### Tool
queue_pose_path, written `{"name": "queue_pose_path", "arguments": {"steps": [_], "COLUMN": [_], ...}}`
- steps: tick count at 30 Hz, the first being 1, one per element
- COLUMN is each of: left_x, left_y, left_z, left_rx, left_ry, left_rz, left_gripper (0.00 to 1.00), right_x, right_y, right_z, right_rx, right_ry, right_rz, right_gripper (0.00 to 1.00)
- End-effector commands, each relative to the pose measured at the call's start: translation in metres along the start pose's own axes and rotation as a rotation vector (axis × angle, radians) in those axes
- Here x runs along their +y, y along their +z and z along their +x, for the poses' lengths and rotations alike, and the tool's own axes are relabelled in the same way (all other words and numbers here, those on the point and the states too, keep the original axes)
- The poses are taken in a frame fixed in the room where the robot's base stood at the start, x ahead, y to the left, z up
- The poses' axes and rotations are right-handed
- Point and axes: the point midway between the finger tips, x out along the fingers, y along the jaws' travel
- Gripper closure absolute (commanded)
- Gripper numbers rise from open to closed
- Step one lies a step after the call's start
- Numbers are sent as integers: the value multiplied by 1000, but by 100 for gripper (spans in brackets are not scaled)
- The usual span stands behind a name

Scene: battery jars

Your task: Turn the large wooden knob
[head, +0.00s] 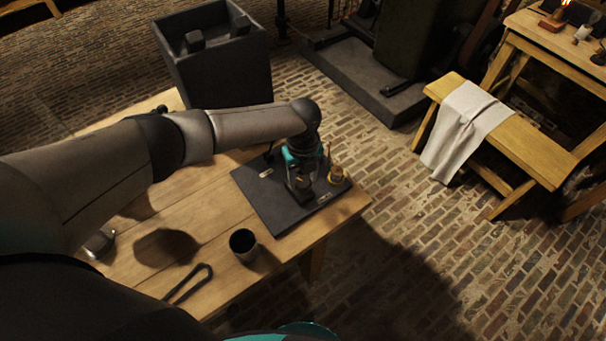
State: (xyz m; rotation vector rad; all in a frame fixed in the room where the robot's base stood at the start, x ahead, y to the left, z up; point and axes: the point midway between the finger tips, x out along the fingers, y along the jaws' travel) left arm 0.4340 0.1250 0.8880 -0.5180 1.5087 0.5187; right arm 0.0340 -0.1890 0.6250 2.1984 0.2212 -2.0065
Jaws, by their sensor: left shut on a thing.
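A dark flat board (262,195) lies on the wooden table near its right corner. My left arm comes in from the left, and its gripper (303,186) points down over the board. The gripper is shut on a small brownish thing that I take for the large wooden knob; the fingers and wrist hide most of it. A small brass-coloured fitting (337,175) stands on the board just right of the gripper. My right gripper is not in view.
On the wooden table (210,235), a dark cup (243,244) stands in front of the board and a black looped tool (189,284) lies nearby. A dark bin (215,75) stands behind. A bench (540,150) with a white cloth (465,128) is at the right.

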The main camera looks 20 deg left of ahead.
Motion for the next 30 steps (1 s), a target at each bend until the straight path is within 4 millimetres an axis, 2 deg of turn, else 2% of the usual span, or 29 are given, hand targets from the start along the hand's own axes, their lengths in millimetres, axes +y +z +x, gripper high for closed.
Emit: {"name": "queue_pose_path", "arguments": {"steps": [30], "left_x": [1], "left_y": [0], "left_z": [-2], "left_rx": [0], "left_ry": [2], "left_rz": [-968], "left_gripper": [100], "right_x": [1], "right_y": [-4], "right_z": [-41], "right_rx": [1], "right_ry": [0], "right_rz": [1], "right_gripper": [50]}}
